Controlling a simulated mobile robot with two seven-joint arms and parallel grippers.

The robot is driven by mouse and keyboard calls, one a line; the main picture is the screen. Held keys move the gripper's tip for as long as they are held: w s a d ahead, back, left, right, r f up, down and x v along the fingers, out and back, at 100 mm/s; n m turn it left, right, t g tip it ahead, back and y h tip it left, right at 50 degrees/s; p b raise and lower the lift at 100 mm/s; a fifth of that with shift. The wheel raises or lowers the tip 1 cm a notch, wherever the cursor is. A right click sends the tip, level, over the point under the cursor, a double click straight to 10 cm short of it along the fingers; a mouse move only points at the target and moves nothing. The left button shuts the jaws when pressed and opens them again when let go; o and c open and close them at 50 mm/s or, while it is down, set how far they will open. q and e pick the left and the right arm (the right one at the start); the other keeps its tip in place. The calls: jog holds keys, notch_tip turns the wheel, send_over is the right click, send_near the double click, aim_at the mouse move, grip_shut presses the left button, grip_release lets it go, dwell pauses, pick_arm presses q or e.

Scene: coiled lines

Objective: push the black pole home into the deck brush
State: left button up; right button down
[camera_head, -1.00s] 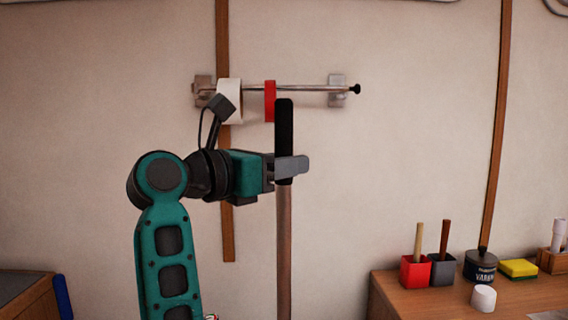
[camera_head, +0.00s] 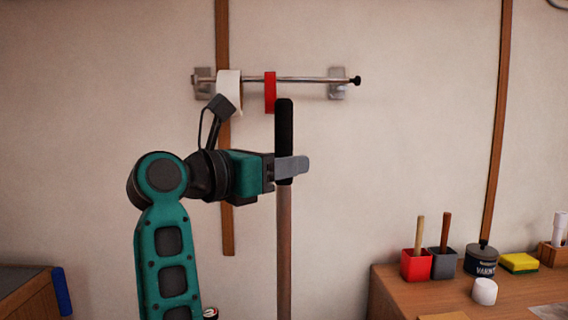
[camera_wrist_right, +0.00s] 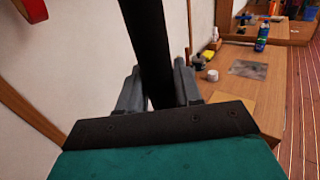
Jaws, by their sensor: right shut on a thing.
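The pole has a long black grip (camera_head: 284,140) at its top and a brownish shaft (camera_head: 284,250) below, and stands upright in the head view. My right gripper (camera_head: 290,168) is shut around the lower part of the black grip. In the right wrist view the black grip (camera_wrist_right: 148,45) runs between the two grey fingers (camera_wrist_right: 160,90). The shaft leaves the bottom of the head view, so its lower end is hidden. The deck brush cannot be made out in either view. My left gripper is not in view.
Behind the pole, a wall rail (camera_head: 310,80) carries a white roll (camera_head: 229,92) and a red roll (camera_head: 270,92). A wooden counter (camera_head: 400,295) at the right holds a red box (camera_head: 415,265), a grey box (camera_head: 444,264), a dark tin (camera_head: 481,262) and a yellow sponge (camera_head: 519,263).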

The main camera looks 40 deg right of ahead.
dwell(0.3)
jog(key=c, duration=0.7)
grip_release()
